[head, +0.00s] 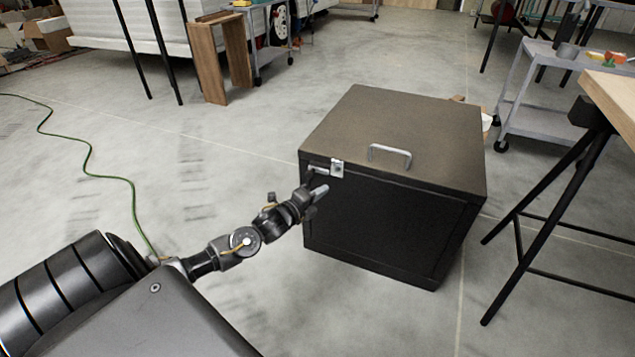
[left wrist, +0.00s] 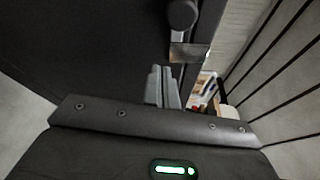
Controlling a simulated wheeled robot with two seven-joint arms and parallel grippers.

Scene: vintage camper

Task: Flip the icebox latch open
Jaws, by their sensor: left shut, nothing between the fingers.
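The icebox (head: 385,225) is a dark box with a brown-grey lid on the floor, its lid down. A small metal latch (head: 338,168) sits at the left end of its front top edge, with a short lever (head: 318,169) extending left. In the left wrist view, a metal latch plate (left wrist: 188,52) and a dark round knob (left wrist: 183,14) show beyond the fingertips. My left gripper (head: 320,191) is shut and empty, just below the latch and close to the front face. Its fingers also show in the left wrist view (left wrist: 163,88). I cannot tell whether they touch the icebox.
A pale handle (head: 390,155) stands on the lid's front part. A wooden table (head: 610,105) on black trestle legs is at the right, near a grey cart (head: 545,120). A green cable (head: 90,170) lies on the left floor. Floor around the icebox's front is clear.

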